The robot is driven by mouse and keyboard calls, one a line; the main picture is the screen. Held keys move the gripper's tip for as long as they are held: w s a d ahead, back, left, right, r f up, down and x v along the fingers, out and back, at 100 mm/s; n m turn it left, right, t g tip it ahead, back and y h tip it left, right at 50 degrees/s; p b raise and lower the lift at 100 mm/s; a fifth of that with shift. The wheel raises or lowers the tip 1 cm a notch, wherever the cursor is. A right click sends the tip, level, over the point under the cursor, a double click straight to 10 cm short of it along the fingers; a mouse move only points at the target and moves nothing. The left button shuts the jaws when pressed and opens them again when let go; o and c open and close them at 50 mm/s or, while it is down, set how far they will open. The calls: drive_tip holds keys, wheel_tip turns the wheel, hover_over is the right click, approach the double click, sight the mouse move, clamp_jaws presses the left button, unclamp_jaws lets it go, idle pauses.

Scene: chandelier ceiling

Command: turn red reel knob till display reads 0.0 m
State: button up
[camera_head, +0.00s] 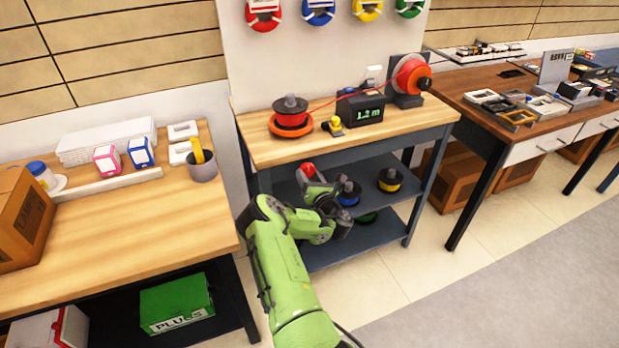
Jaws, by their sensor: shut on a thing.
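The display box (360,107) on the middle bench reads about 1.2 m in green. A red-orange reel (408,76) stands in a dark holder at the bench's right end, with a black knob (424,84) on its face. A red line runs left from it past the display box to a flat orange spool with a dark hub (290,113). My gripper (309,178) is low at the bench's front edge, well below and left of the reel. It is shut on a small red round thing (308,169), partly hidden by the fingers; I cannot tell what it is.
A small yellow-topped thing (334,126) stands by the display. A parts table (540,105) is at right, another bench (130,219) at left.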

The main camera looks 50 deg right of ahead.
drive_tip(key=shift+m, duration=0.4)
drive_tip(key=m, duration=0.1)
drive_tip(key=m+p, duration=0.1)
drive_tip(key=m, duration=0.1)
drive_tip(key=shift+r+m, duration=0.2)
drive_tip(key=shift+m, duration=0.1)
drive_tip(key=m+p, duration=0.1)
drive_tip(key=m, duration=0.2)
drive_tip(key=shift+a+m+p, duration=0.1)
drive_tip(key=shift+m+p, duration=0.2)
drive_tip(key=shift+p, duration=0.1)
drive_tip(key=m+p, duration=0.3)
drive_tip(key=m, duration=0.4)
drive_tip(key=shift+r, duration=0.2)
drive_tip(key=m+p, duration=0.2)
drive_tip(key=m, duration=0.3)
drive_tip(key=shift+r+m, duration=0.1)
drive_tip(key=shift+m, duration=0.3)
drive_tip(key=m+p, duration=0.1)
drive_tip(key=m, duration=0.2)
drive_tip(key=shift+m, duration=0.3)
drive_tip(key=shift+m+p, duration=0.5)
drive_tip(key=shift+m, duration=0.2)
drive_tip(key=shift+s, duration=0.1)
drive_tip(key=o, duration=1)
